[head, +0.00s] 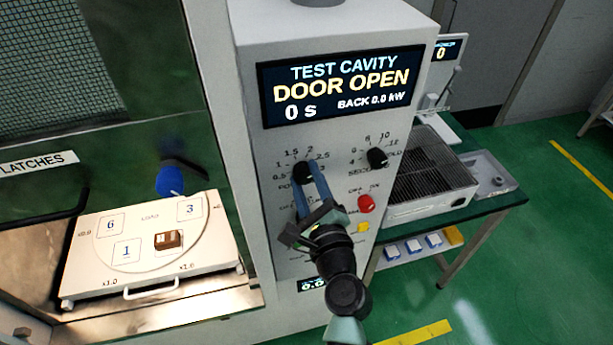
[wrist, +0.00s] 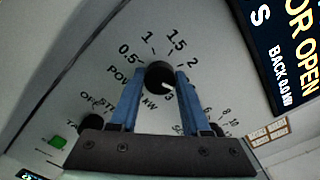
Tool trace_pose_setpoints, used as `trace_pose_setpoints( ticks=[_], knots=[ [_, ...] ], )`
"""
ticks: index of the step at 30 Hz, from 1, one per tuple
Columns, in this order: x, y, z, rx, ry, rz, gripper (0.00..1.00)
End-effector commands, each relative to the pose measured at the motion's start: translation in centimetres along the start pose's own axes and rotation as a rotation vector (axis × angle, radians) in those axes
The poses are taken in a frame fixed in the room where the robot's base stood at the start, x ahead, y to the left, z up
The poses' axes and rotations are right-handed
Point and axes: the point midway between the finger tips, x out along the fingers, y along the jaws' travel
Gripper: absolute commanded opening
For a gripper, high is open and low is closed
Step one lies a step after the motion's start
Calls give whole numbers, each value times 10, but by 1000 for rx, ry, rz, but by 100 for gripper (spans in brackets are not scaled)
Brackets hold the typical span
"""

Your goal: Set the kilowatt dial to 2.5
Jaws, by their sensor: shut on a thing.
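The kilowatt dial (head: 302,171) is a black round knob on the white panel, with printed marks 0.5, 1, 1.5, 2 and 2.5 around it in the head view. My gripper (head: 310,178) reaches it from below with blue fingers, shut on the knob. In the wrist view the dial (wrist: 159,76) sits between the two fingertips (wrist: 160,77), one on each side. Its white pointer slants to the lower right, towards the 3. The right finger hides the 2.5 mark there, so the exact setting is hard to read.
A display (head: 340,85) above reads TEST CAVITY, DOOR OPEN, 0 s, BACK 0.0 kW. A second black dial (head: 377,158) and a red knob (head: 366,204) are close by on the right. A white tray (head: 92,262) with a brown block (head: 168,240) lies left.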

Motion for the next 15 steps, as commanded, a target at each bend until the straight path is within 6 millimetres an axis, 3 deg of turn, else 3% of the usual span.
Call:
trace_pose_setpoints(
  ticks=[12,13,15],
  knots=[
    [0,1,-1,8,1,1,0],
    [0,1,-1,8,1,1,49],
    [0,1,-1,7,1,1,61]
  ],
)
